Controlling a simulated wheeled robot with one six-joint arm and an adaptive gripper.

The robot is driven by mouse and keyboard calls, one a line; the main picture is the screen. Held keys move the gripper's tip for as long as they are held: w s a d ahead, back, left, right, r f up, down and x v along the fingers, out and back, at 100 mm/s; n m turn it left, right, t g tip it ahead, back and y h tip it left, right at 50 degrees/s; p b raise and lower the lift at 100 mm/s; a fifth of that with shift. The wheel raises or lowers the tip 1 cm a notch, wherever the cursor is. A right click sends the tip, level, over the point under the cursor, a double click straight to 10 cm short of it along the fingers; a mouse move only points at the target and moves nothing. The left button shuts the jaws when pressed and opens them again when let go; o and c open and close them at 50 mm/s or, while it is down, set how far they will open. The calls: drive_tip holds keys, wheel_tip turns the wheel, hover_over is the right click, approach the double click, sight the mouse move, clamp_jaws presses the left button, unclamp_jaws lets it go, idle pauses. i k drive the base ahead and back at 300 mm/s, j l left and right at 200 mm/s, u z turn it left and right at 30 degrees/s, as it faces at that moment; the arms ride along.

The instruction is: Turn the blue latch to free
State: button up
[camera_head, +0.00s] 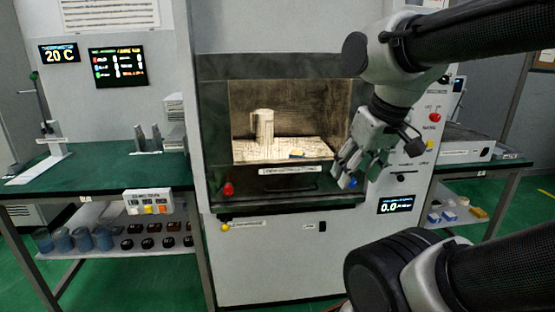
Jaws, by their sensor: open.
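The blue latch (352,184) is a small blue part on the lower right front of the microwave chamber. My gripper (347,178) is right at it, fingers pointing down and to the left, open. The fingers partly cover the latch, and I cannot tell whether they touch it. The latch's exact angle is too small to read. The chamber window (310,110) shows a lit interior with a pale jug (263,130) on a light plate.
A red knob (228,188) sits at the chamber's lower left. A display (397,204) reads 0.0. Green-topped benches (110,182) stand on both sides, the left one with a small button box (148,203).

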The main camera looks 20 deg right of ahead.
sight(358, 175)
drive_tip(key=z, duration=1)
